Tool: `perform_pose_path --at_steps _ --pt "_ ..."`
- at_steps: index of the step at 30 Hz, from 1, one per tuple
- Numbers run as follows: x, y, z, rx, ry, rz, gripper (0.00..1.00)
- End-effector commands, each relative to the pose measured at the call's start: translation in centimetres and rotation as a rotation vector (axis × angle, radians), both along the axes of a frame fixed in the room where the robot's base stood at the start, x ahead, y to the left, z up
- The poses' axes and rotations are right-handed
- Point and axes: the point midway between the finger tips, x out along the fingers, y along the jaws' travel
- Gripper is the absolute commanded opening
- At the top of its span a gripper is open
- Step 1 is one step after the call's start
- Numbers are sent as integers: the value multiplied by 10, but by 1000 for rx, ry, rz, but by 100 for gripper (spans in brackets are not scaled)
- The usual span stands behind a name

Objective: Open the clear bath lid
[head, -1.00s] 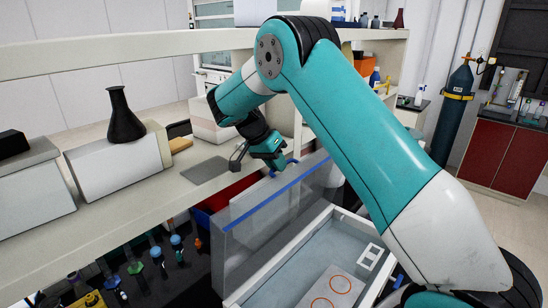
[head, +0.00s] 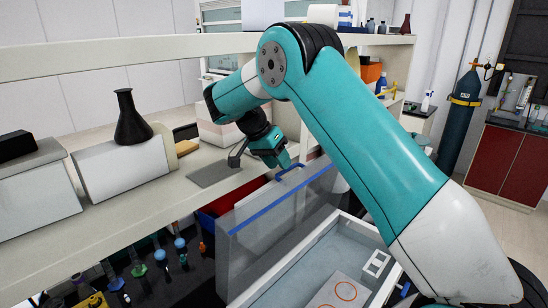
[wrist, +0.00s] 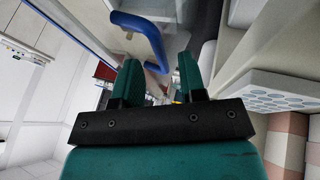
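The clear lid (head: 275,225) stands upright, raised open, along the left side of the white-rimmed bath (head: 352,243). A blue strip runs along its upper edge. Its blue handle (head: 290,171) is at the top of the lid, and it also shows large in the wrist view (wrist: 152,36). My gripper (head: 284,161) is just above and beside the handle, apart from it as far as I can see. In the wrist view my two green fingers (wrist: 158,76) are spread with nothing between them. The handle lies beyond the fingertips.
A cream shelf (head: 150,212) runs along the left, with a dark flask (head: 131,120), white boxes and a grey pad (head: 214,172) on it. Bottles and small coloured items lie below it. A gas cylinder (head: 465,115) stands at the back right.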

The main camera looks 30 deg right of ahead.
Motion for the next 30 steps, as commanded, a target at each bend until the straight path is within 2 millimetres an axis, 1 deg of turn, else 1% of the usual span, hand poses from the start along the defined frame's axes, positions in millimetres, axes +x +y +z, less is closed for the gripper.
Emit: perform_pose_path --at_steps 1,3,9,13,28,30 --pt "3 5 9 -1 -4 1 38" --pt "5 11 20 1 -2 0 38" --pt "8 18 35 0 3 1 38" --pt "8 20 38 1 4 0 38" --pt "8 19 38 1 3 1 38" --pt "5 15 41 -3 13 35 38"
